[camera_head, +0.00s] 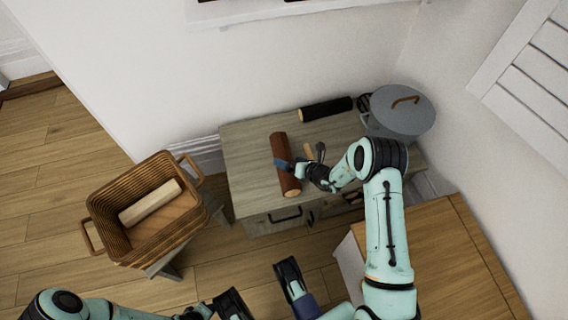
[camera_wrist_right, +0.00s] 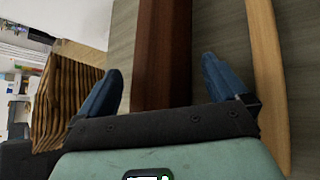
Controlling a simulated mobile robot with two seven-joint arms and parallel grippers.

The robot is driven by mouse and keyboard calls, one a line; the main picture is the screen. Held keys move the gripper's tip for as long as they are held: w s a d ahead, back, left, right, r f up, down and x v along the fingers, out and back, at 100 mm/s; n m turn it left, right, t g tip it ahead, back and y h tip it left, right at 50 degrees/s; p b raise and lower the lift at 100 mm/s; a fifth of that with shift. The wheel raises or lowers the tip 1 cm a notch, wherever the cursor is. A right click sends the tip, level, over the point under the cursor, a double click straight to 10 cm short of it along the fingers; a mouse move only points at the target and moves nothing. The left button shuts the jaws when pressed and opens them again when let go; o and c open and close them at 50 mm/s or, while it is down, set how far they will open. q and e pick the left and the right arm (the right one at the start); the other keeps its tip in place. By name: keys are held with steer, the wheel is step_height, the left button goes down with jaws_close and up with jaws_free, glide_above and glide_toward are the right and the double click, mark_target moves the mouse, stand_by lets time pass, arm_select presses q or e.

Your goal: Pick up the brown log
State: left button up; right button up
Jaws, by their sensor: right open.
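The brown log (camera_head: 279,147) lies on the grey wooden cabinet top (camera_head: 242,150), running from back to front. My right gripper (camera_head: 283,164) is at the log's front half, with a blue finger showing over it. In the right wrist view, the log (camera_wrist_right: 162,50) runs between the open blue fingers of my right gripper (camera_wrist_right: 162,72), with a gap on each side. Whether the fingers reach down beside the log is unclear.
A wooden handle (camera_head: 309,151) lies right of the brown log, close to my gripper. A wicker basket (camera_head: 104,213) holding a pale log (camera_head: 150,202) stands at left. White walls bound the cabinet.

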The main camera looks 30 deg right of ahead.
steer(key=shift+w, duration=0.15)
steer(key=c, duration=1.5)
steer(key=shift+r, duration=0.1)
steer(key=shift+c, duration=1)
